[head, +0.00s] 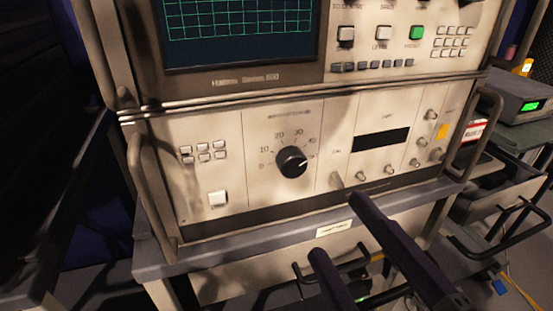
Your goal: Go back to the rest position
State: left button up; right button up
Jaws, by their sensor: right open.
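My right gripper (345,236) is in the lower middle of the head view, in front of the lower edge of the instrument. Its two dark fingers are spread apart with nothing between them. The beige instrument panel (225,125) fills the middle, with a black dial knob (291,161) marked with numbers. The gripper appears below and right of the knob, apart from it. My left gripper is not in the view.
Above is a screen with a green grid (240,22) and a green button (417,33). Handles (150,190) stick out at the panel sides. Below is a bench with drawer handles (515,225). Another device with a green display (530,106) stands at right.

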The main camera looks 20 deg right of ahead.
jog(key=a+r+n+g+y+p, duration=0.5)
jog(key=a+r+n+y+p, duration=0.35)
jog(key=n, duration=0.55)
jog(key=s+d+r+n+g+h+p, duration=0.2)
jog(key=s+d+n+g+h+p, duration=0.25)
jog(key=d+p, duration=0.2)
jog(key=s+d+r+n+g+h+p, duration=0.2)
jog(key=s+d+n+g+h+p, duration=0.3)
jog(key=d, duration=0.3)
notch_tip(320, 180, up, 37)
jog(key=n+p, duration=0.1)
jog(key=p, duration=3.6)
jog(key=shift+s+d+y, duration=0.25)
jog(key=shift+y, duration=0.05)
